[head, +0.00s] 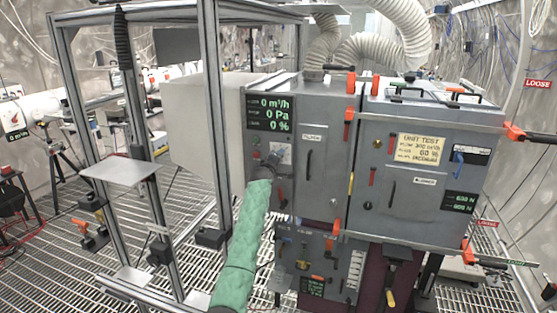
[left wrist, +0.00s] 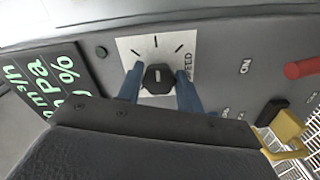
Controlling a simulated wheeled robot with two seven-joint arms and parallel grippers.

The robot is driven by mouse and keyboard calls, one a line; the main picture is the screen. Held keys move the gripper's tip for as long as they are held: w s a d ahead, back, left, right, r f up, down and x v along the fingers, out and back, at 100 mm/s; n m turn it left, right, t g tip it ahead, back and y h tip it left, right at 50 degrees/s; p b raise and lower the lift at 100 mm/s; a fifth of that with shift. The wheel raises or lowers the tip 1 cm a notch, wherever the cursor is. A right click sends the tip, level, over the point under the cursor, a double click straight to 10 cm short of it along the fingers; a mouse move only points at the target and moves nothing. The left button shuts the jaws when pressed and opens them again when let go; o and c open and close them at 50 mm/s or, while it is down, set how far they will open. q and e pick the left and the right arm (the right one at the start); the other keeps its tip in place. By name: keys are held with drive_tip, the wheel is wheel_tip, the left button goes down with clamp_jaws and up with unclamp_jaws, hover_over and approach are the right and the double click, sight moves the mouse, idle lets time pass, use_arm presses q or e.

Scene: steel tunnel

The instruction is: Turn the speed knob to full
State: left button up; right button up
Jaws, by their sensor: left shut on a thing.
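The black speed knob (left wrist: 158,77) sits on a white dial plate (left wrist: 150,47) with dark tick marks, shown in the left wrist view. A short white line marks the knob's face. The plate's label is partly covered; the letters "EED" show. My left gripper (left wrist: 160,92) has its blue fingers on either side of the knob and is shut on it. In the head view my green-sleeved left arm reaches up to the dial plate (head: 281,152), and the knob is hard to make out there. The display (head: 270,113) above reads 0 m³/h, 0 Pa and 0 %. My right gripper is not in view.
A red handle (left wrist: 303,68) and a yellow-and-black part (left wrist: 285,130) stick out to the right of the dial in the wrist view. A metal frame post (head: 212,110) stands left of the grey cabinet (head: 325,150). White hoses (head: 385,45) rise above it.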

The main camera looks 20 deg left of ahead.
use_arm(q)
drive_tip(key=shift+d+f, duration=0.1)
drive_tip(key=shift+f, duration=0.05)
drive_tip(key=o, duration=1)
drive_tip(key=shift+s+b, duration=1)
drive_tip(key=shift+s, duration=2.85)
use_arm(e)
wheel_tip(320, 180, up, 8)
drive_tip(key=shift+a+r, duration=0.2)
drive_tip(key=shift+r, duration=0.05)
